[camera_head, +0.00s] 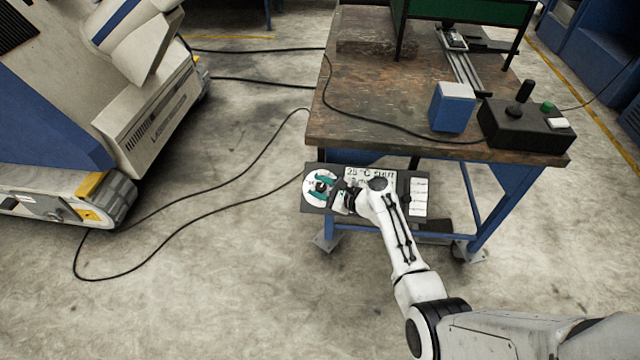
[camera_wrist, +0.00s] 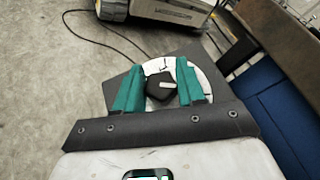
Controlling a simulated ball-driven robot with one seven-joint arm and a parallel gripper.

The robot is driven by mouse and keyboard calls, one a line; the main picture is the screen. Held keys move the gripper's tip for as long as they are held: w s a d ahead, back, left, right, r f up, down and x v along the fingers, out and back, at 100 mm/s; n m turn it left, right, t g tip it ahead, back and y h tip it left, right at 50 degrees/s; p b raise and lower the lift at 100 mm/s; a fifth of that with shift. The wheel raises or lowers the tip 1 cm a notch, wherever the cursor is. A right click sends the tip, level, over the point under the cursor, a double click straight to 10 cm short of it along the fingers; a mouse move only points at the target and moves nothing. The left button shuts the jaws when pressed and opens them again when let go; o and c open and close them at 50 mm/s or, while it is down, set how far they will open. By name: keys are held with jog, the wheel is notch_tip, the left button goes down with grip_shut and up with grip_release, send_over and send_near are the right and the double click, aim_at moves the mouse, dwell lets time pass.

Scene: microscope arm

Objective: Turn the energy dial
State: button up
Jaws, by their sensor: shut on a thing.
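The energy dial is a black knob (camera_wrist: 161,88) with a pale pointer mark, on a round white scale plate (camera_wrist: 208,80). In the wrist view the pointer mark lies toward the right. The teal fingers of my gripper (camera_wrist: 158,86) stand on both sides of the knob, shut on it; the exact contact is hard to see. In the head view my gripper (camera_head: 321,187) is at the white round scale on the left end of the dark panel (camera_head: 402,188), below the table's front edge. The knob is mostly hidden there.
The panel has a partly covered text display (camera_head: 370,172) and white labels (camera_head: 418,196). Above is the worn table (camera_head: 390,90) with a blue box (camera_head: 452,107) and a black joystick box (camera_head: 525,128). Cables (camera_head: 190,220) lie on the floor at left, near a large white machine (camera_head: 150,110).

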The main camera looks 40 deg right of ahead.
jog(key=shift+n+g+y, duration=0.4)
jog(key=shift+n+y, duration=0.2)
jog(key=shift+n, duration=0.1)
jog(key=o, duration=1)
jog(key=shift+c, duration=0.2)
jog(key=p+v, duration=0.1)
jog(key=v, duration=0.9)
jog(key=shift+s+d+r+p, duration=0.2)
jog(key=shift+s+p, duration=0.1)
jog(key=shift+p, duration=0.05)
